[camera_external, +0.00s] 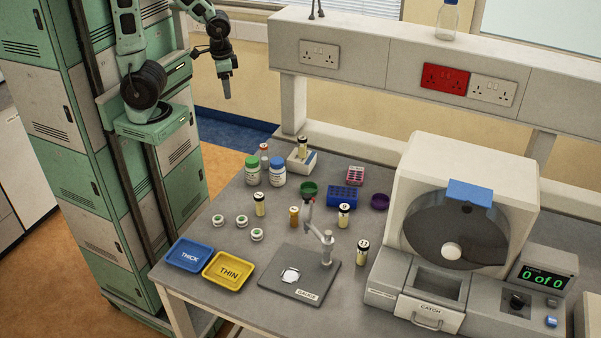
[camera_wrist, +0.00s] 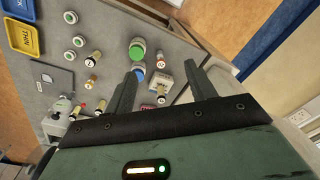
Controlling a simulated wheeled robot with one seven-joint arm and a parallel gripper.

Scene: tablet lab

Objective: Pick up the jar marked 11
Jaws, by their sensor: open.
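Several small jars with dark caps and pale number labels stand on the grey bench; the numbers are too small to read surely, so I cannot tell which is 11. In the external view one stands left of centre (camera_external: 259,205), an amber one (camera_external: 294,217) right of it, others further right (camera_external: 344,216) and (camera_external: 362,253), and one (camera_external: 303,147) on a white device at the back. My gripper (camera_external: 226,90) hangs high behind the bench's back left, apart from all jars. In the wrist view my gripper (camera_wrist: 158,88) is open and empty, its fingers spread over the bench's edge.
Green-lidded (camera_external: 252,171) and blue-lidded (camera_external: 278,174) bottles stand at the back left. A blue tray (camera_external: 186,255) and a yellow tray (camera_external: 229,270) lie in front, beside a gauge (camera_external: 300,275). A large white machine (camera_external: 465,170) fills the right. A blue rack (camera_external: 343,199) stands mid-bench.

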